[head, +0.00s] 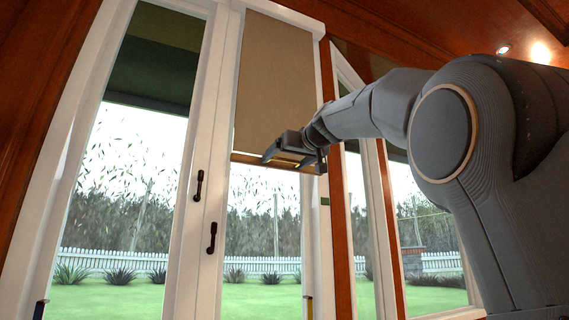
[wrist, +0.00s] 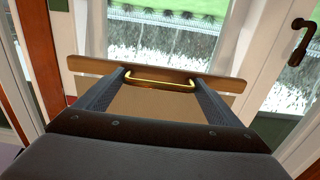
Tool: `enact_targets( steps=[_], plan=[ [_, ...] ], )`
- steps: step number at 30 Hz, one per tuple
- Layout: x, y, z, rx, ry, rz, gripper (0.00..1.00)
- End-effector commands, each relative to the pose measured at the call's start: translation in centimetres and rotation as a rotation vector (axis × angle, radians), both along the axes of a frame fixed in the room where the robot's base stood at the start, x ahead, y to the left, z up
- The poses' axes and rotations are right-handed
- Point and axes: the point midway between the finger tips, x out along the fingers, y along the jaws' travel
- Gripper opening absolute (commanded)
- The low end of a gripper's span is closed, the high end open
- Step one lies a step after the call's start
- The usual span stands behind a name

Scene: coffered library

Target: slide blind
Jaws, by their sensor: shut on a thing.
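A tan blind (head: 274,85) covers the upper part of the glass door's right-hand panel in the head view, with a wooden bar (head: 246,158) along its lower edge. The bar also shows across the wrist view (wrist: 218,81), with a brass handle (wrist: 160,84) on it. My gripper (head: 295,160) is at the bar, at the right part of the blind's lower edge. In the wrist view its two fingers (wrist: 160,80) stand at either end of the brass handle, shut on it. The fingertips are partly hidden at the bar.
Two dark door handles (head: 198,186) (head: 212,238) sit on the white frames left of the blind. White frame posts (head: 316,230) and a wooden post (head: 341,230) stand to the right. The glass below the bar is uncovered.

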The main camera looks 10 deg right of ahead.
Motion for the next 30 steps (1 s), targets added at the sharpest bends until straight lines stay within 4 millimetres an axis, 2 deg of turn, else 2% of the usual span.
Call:
enact_targets(
  steps=[1, 3, 12, 21, 30],
  plan=[
    [0.2, 0.0, -1.7, 0.0, 0.0, 0.0, 0.48],
    [0.2, 0.0, -3.0, 0.0, 0.001, 0.0, 0.48],
    [0.1, 0.0, -7.2, 0.001, 0.001, 0.0, 0.48],
    [0.1, 0.0, -9.1, 0.001, 0.0, 0.0, 0.48],
    [0.0, 0.0, -9.4, 0.0, 0.001, 0.0, 0.48]
  ],
)
